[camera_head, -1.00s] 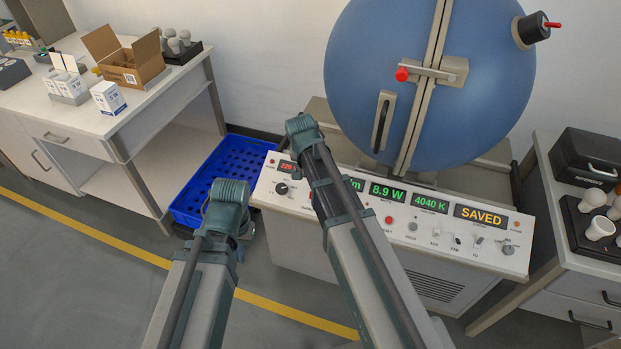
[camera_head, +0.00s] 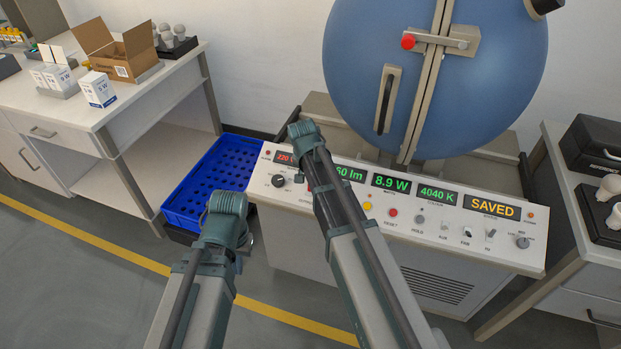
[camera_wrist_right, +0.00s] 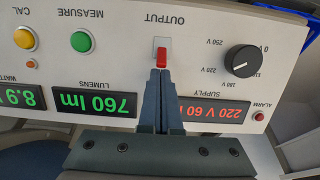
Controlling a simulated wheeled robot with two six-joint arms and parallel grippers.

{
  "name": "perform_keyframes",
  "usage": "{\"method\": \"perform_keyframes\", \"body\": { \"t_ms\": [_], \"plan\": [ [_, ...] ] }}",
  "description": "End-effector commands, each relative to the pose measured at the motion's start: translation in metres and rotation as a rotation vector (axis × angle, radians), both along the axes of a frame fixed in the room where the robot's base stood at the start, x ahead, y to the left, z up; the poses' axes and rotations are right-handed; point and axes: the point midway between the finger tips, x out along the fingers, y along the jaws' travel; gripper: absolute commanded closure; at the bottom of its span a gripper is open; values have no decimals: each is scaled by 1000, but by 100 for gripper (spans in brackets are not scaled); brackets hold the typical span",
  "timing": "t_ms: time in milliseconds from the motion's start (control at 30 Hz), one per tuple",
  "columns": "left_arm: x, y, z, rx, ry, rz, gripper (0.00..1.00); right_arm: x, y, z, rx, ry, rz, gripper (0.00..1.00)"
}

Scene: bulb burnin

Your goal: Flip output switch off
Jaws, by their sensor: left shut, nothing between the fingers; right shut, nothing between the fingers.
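The red output switch (camera_wrist_right: 161,57) sits on the white control panel (camera_wrist_right: 200,35), below the OUTPUT label in the upside-down right wrist view. My right gripper (camera_wrist_right: 162,74) is shut and empty, its fingertips right at the red lever; whether they touch it I cannot tell. In the head view my right arm hides this gripper and most of the switch. My left gripper (camera_head: 246,242) is small and partly hidden by its wrist, shut and empty, low in front of the panel's left end.
A voltage knob (camera_wrist_right: 241,61) and a green MEASURE button (camera_wrist_right: 82,41) flank the switch. A big blue sphere (camera_head: 350,80) stands behind the panel. A blue crate (camera_head: 205,180) lies left of it. Tables stand on both sides, the left with a cardboard box (camera_head: 120,50).

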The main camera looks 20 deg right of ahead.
Motion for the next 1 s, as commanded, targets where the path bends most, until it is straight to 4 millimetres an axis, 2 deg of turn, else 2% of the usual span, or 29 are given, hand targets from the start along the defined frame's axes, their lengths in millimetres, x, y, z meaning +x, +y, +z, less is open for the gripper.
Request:
{"method": "perform_keyframes", "body": {
  "t_ms": [1000],
  "plan": [
    [0,0,-10,0,0,0,100,-8,4,0,-78,-112,-2,100]
  ]
}}
